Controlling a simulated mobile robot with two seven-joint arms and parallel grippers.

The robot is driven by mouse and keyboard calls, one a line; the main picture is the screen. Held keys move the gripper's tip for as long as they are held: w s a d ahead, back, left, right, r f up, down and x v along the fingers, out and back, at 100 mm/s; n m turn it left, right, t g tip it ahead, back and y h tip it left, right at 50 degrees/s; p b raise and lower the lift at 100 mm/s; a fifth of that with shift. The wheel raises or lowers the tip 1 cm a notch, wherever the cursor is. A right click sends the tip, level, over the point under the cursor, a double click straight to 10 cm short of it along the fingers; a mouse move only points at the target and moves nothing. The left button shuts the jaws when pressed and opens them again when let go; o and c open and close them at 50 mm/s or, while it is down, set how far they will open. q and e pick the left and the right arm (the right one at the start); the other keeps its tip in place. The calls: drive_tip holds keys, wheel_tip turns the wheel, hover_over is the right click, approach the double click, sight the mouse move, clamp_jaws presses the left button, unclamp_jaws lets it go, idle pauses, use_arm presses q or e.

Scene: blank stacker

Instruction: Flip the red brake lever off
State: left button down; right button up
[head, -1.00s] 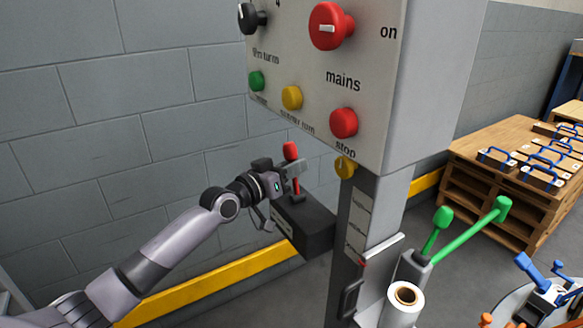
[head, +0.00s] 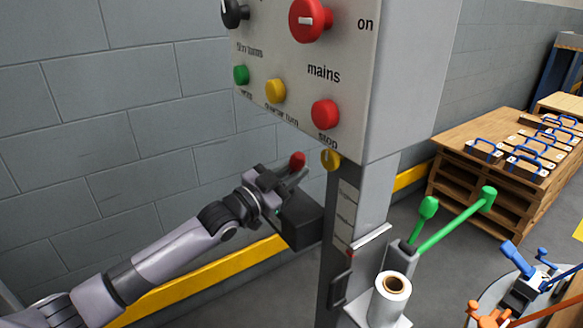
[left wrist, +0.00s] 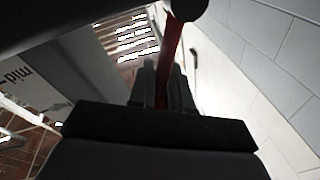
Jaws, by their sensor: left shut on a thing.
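The red brake lever (head: 297,160) stands up from a dark box on the side of the machine column, its red knob showing just above my gripper in the head view. My left gripper (head: 284,184) is at the lever, below the knob, and hides most of the shaft. In the left wrist view the red shaft (left wrist: 171,52) runs down between the two dark fingers (left wrist: 163,88), which are shut on it. The dark lever box (head: 302,222) is partly hidden behind the gripper. My right gripper is not in view.
The control panel (head: 290,98) with red, yellow and green buttons overhangs close by on the right. A grey wall (head: 120,130) with a yellow rail (head: 205,277) stands behind. Green levers (head: 455,222), a white roll (head: 389,300) and a wooden pallet table (head: 455,160) are further right.

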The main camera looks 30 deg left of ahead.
sight(293, 171)
use_arm(q)
drive_tip(key=shift+s+d+r+m, duration=0.1)
drive_tip(key=shift+d+r+m, duration=0.15)
drive_tip(key=shift+r, duration=0.3)
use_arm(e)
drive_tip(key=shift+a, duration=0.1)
use_arm(q)
drive_tip(key=c, duration=1)
unclamp_jaws()
drive_tip(key=shift+o, duration=0.2)
drive_tip(key=shift+s+r, duration=0.1)
drive_tip(key=shift+f, duration=0.3)
drive_tip(key=shift+s+a+f, duration=0.15)
drive_tip(key=shift+s+a, duration=0.1)
drive_tip(key=shift+s, duration=0.25)
drive_tip(key=v, duration=0.4)
drive_tip(key=shift+p, duration=0.35)
drive_tip(key=shift+s+a, duration=0.3)
drive_tip(key=shift+s, duration=0.35)
drive_tip(key=shift+s+a, duration=0.1)
drive_tip(key=shift+s, duration=0.15)
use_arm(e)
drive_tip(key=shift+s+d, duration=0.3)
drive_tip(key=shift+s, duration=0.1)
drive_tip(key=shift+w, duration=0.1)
